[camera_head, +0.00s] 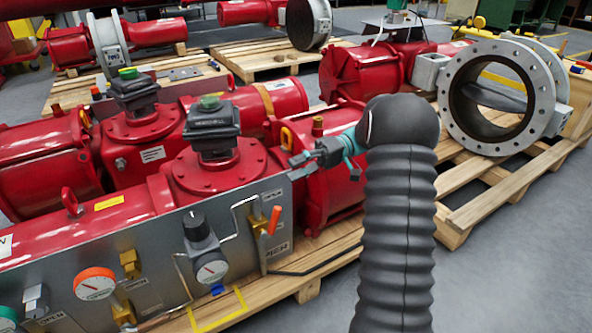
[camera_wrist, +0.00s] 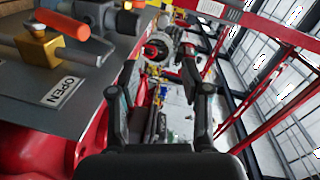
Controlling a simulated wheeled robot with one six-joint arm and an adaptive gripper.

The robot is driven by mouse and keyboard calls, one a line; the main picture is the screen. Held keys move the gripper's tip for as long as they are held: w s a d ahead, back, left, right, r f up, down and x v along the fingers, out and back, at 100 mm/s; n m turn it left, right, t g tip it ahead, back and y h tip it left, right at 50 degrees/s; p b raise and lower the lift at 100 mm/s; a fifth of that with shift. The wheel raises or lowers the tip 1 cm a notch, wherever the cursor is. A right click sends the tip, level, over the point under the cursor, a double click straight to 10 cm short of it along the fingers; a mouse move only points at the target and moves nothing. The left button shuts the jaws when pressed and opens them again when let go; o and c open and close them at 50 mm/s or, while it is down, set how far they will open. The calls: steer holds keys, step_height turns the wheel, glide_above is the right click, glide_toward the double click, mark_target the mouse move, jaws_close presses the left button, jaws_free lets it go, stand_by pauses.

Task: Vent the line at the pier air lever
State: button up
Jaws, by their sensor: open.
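The air lever (camera_head: 273,221) is an orange handle on a brass valve on the grey panel's right end, in the head view. The handle stands steeply, leaning a little. In the wrist view the orange lever (camera_wrist: 62,24) and its brass body (camera_wrist: 40,48) are at the upper left, above a plate reading OPEN (camera_wrist: 63,91). My gripper (camera_head: 298,160) is above and right of the lever in the head view, apart from it. In the wrist view my gripper (camera_wrist: 157,85) has its two fingers spread with nothing between them; the lever lies left of both.
A large flanged valve (camera_head: 500,95) sits at right. Grey floor is clear at lower right.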

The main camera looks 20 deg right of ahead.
steer(key=shift+w+d+r+p, duration=0.1)
steer(key=shift+d+r+p, duration=0.15)
steer(key=shift+r+p, duration=0.5)
steer(key=shift+w+d+r+p, duration=0.1)
steer(key=shift+d+r+p, duration=0.1)
steer(key=shift+r+p, duration=0.6)
steer(key=shift+d+r+p, duration=0.25)
steer(key=shift+r+p, duration=0.35)
steer(key=shift+p, duration=0.3)
